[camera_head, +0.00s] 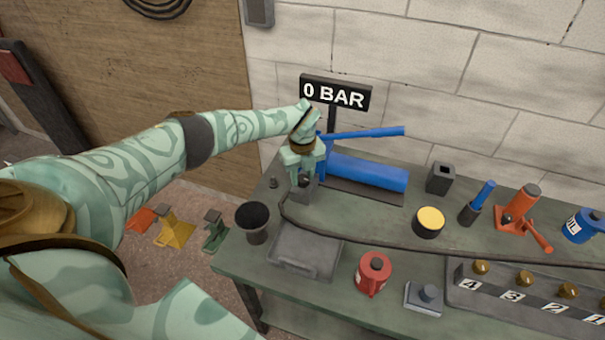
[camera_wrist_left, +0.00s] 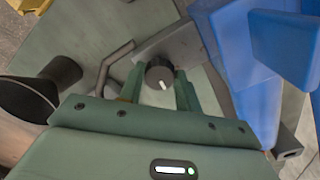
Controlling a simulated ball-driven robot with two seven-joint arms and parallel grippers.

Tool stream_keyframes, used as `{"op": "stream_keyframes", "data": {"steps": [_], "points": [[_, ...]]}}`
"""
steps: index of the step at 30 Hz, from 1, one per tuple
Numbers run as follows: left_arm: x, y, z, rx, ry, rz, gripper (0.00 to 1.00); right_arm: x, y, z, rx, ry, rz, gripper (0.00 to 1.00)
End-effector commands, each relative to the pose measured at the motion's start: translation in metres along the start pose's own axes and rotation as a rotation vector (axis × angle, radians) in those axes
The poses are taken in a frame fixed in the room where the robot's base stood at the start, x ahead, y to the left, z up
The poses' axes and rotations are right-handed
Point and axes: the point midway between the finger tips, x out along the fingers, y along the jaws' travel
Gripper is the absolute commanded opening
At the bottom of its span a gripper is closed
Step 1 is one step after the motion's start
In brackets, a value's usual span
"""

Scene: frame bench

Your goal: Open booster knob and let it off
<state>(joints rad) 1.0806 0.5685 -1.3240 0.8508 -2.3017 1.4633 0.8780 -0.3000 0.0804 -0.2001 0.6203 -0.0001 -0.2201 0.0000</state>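The booster is a blue hand pump with a long cylinder (camera_head: 368,172) and a lever (camera_head: 365,133), at the back left of the bench. The sign (camera_head: 335,93) behind it reads 0 BAR. My left gripper (camera_head: 303,181) points down at the pump's grey end block. In the left wrist view, the black knob (camera_wrist_left: 159,73) with a white pointer mark sits between the fingertips of my left gripper (camera_wrist_left: 161,80). The fingers lie close on both sides of the knob; whether they press on it I cannot tell. My right gripper is not in view.
A dark cup (camera_head: 253,221) and a grey tray (camera_head: 305,251) stand in front of the pump. A black hose (camera_head: 380,243) runs right across the bench. A red can (camera_head: 373,273), a yellow-topped tin (camera_head: 430,221) and an orange jack (camera_head: 518,212) stand further right.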

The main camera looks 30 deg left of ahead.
Motion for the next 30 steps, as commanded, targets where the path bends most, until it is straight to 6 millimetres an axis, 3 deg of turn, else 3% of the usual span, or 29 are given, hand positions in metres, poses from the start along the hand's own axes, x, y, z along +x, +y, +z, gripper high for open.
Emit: {"op": "stream_keyframes", "data": {"steps": [1, 3, 14, 30], "points": [[-0.002, -0.001, 0.002, 0.000, -0.003, -0.003, 0.45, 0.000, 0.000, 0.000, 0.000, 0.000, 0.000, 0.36], [-0.001, -0.001, 0.001, 0.000, -0.003, -0.003, 0.55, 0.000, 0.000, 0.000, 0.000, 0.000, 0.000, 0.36], [-0.010, -0.001, 0.001, 0.002, -0.003, -0.003, 0.55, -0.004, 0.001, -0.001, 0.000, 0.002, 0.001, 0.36], [-0.139, 0.000, 0.002, 0.001, -0.004, -0.004, 0.55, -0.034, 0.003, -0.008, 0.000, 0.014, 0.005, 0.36]]}}
